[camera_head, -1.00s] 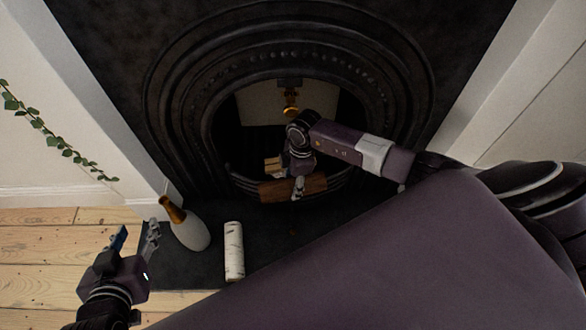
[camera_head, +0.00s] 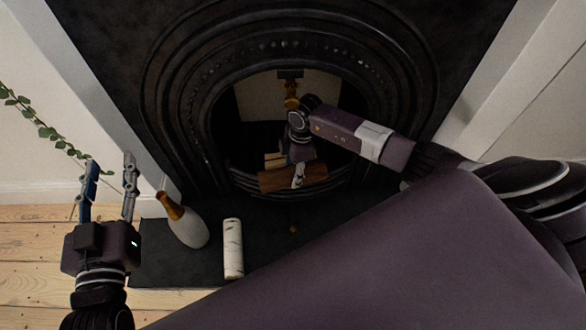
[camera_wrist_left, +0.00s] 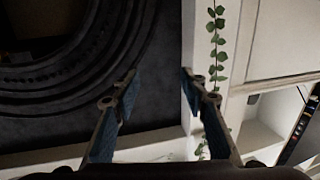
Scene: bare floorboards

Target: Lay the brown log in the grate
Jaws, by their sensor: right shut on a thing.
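The brown log (camera_head: 278,182) lies crosswise at the front of the fireplace opening, at the height of the dark grate's (camera_head: 345,184) front edge. My right gripper (camera_head: 298,178) is shut around the log's middle from above and hides part of it. I cannot tell whether the log touches the grate. My left gripper (camera_head: 109,165) is open and empty, pointing up the picture at the left, away from the log. Its two spread fingers also show in the left wrist view (camera_wrist_left: 158,78).
Pale wood pieces (camera_head: 274,159) show inside the fireplace behind the log. A leafy vine (camera_head: 45,131) hangs on the left wall.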

